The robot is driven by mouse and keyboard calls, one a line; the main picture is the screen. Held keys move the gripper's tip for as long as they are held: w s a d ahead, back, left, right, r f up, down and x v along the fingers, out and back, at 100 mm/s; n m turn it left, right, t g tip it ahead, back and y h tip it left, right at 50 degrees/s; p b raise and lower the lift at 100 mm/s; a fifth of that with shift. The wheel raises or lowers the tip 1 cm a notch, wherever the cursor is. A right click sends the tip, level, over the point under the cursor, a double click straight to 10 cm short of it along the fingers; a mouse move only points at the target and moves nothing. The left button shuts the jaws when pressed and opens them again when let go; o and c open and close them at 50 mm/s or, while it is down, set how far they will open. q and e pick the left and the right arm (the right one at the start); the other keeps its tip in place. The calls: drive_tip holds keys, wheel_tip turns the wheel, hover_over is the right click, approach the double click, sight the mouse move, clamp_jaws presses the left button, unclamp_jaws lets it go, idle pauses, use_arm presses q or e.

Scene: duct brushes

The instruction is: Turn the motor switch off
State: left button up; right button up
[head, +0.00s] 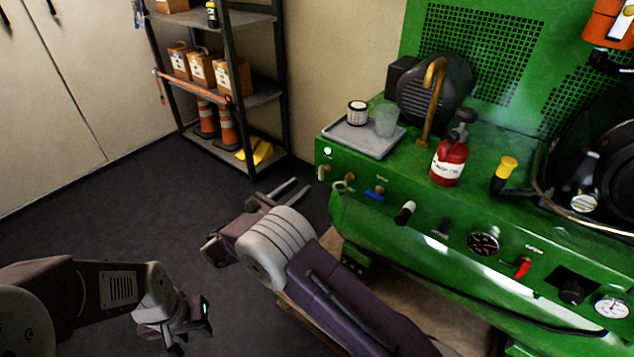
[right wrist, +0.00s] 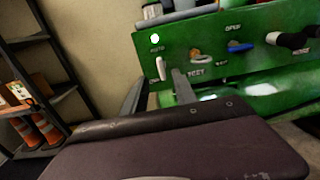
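The motor switch (right wrist: 161,68) is a small pale toggle on the left end of the green panel, under a partly visible label and a lit lamp (right wrist: 155,38). The switch also shows in the head view (head: 322,173). My right gripper (head: 298,187) is open and empty, left of the panel, its fingers pointing toward it. In the right wrist view, its two fingers (right wrist: 158,92) stand apart, with the switch beyond the gap between them, apparently untouched. My left gripper (head: 190,338) hangs low over the floor, empty, its fingers seemingly apart.
Right of the switch are a ring-shaped pull (head: 344,185), a blue handle (head: 375,194) and a black knob (head: 405,213). A grey tray (head: 365,137) and a red bottle (head: 449,162) stand on the green machine (head: 400,180). A shelf (head: 262,95) stands behind; dark floor is clear between.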

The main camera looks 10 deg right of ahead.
sight(320, 171)
drive_tip(key=b+x, duration=0.3)
drive_tip(key=x, duration=0.5)
drive_tip(key=shift+w+d+f+b, duration=0.1)
drive_tip(key=shift+d+b, duration=0.05)
drive_tip(key=shift+b, duration=0.15)
drive_tip(key=shift+w+d, duration=0.3)
drive_tip(key=shift+d, duration=0.05)
clamp_jaws()
